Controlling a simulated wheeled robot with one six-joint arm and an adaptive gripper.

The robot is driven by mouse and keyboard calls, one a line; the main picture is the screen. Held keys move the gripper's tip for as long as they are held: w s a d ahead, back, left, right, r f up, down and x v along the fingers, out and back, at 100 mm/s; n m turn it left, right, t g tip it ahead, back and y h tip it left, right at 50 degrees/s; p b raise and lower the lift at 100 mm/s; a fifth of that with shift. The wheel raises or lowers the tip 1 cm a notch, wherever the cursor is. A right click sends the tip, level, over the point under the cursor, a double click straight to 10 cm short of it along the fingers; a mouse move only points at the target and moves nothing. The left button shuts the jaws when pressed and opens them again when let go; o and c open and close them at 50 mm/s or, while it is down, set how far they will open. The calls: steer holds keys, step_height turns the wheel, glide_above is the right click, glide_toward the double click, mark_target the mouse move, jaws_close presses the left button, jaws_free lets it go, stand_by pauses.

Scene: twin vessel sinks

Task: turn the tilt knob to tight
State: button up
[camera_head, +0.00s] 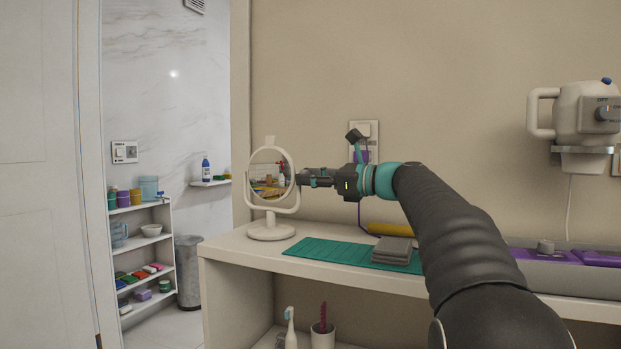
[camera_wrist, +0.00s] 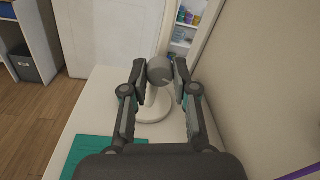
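A white round mirror (camera_head: 270,176) stands upright on its base at the left end of the shelf top. My gripper (camera_head: 302,179) is level with the mirror's right side in the head view. In the wrist view my gripper (camera_wrist: 160,74) has one finger on each side of the knob, near the fingertips. The knob nearly fills the space between the pads. I cannot tell if the pads touch it. Any tight mark is not readable.
A green mat (camera_head: 325,251), grey folded cloths (camera_head: 392,250) and a yellow roll (camera_head: 390,230) lie on the counter (camera_head: 228,246) below my arm. A wall socket (camera_head: 365,131) is behind the gripper. The wall is close on the right in the wrist view.

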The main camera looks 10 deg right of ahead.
steer(key=o, duration=0.4)
steer(key=v, duration=1.2)
